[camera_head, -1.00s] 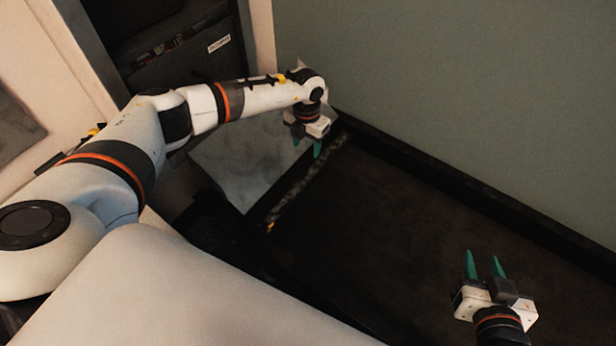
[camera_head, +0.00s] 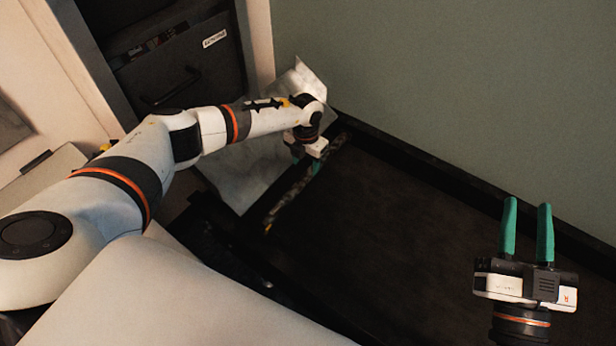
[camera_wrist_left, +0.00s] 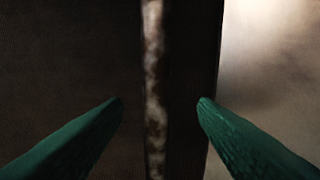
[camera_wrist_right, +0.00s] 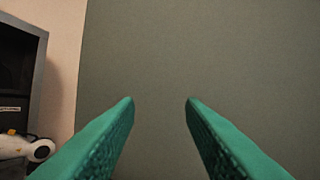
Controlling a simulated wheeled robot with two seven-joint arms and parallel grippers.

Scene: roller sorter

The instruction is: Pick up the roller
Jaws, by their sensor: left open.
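The roller (camera_head: 285,203) is a long, thin, mottled brown-grey rod at the left end of the dark surface. My left gripper (camera_head: 307,163) is above its far half in the head view, with that part of the roller partly hidden. In the left wrist view the roller (camera_wrist_left: 155,85) runs upright between the two open green fingers (camera_wrist_left: 161,101), with a gap on each side. My right gripper (camera_head: 528,204) is open and empty at the right, fingers pointing toward the wall. In the right wrist view its fingers (camera_wrist_right: 160,100) have nothing between them.
The wide dark surface (camera_head: 390,230) right of the roller is clear. A dark raised edge (camera_head: 440,180) runs along the green-grey wall (camera_head: 450,80). A pale metal sheet (camera_head: 235,178) lies left of the roller. A dark cabinet (camera_head: 180,75) stands at the back left.

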